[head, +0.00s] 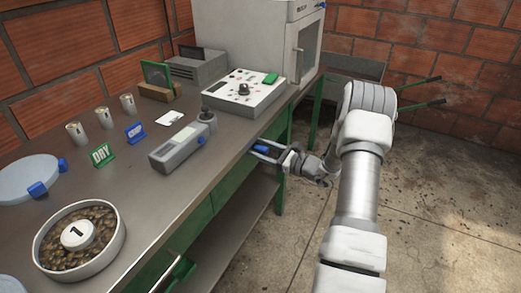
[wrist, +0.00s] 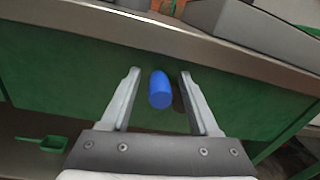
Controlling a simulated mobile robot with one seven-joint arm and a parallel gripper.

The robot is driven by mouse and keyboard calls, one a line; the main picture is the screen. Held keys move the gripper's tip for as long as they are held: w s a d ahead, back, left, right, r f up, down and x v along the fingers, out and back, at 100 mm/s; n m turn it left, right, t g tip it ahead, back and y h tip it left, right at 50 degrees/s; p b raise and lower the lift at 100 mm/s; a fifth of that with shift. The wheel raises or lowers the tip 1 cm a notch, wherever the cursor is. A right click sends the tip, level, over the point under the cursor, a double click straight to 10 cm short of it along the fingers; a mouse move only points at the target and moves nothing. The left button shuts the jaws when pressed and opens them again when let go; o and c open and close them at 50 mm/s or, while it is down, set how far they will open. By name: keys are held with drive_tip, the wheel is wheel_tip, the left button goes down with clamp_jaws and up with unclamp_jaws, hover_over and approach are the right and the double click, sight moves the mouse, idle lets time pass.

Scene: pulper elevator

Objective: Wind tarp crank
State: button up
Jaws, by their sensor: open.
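A blue rounded handle (wrist: 160,92) sticks out from the green front of the bench in the wrist view. It is the only crank-like part that I see; any crank arm or shaft behind it is hidden. My gripper (wrist: 160,74) is open, with one finger on each side of the handle and a visible gap to both. In the head view my gripper (head: 257,147) is at the bench's front edge, with the blue handle (head: 261,149) between its fingers. No tarp can be made out.
The metal bench top (head: 130,195) holds a white control box (head: 245,93), a grey handheld meter (head: 180,145), a bowl of beans (head: 55,245) and several small cups. A lower shelf (head: 240,215) lies beneath. The concrete floor (head: 440,180) at right is open.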

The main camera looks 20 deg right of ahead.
clamp_jaws()
idle(1.4)
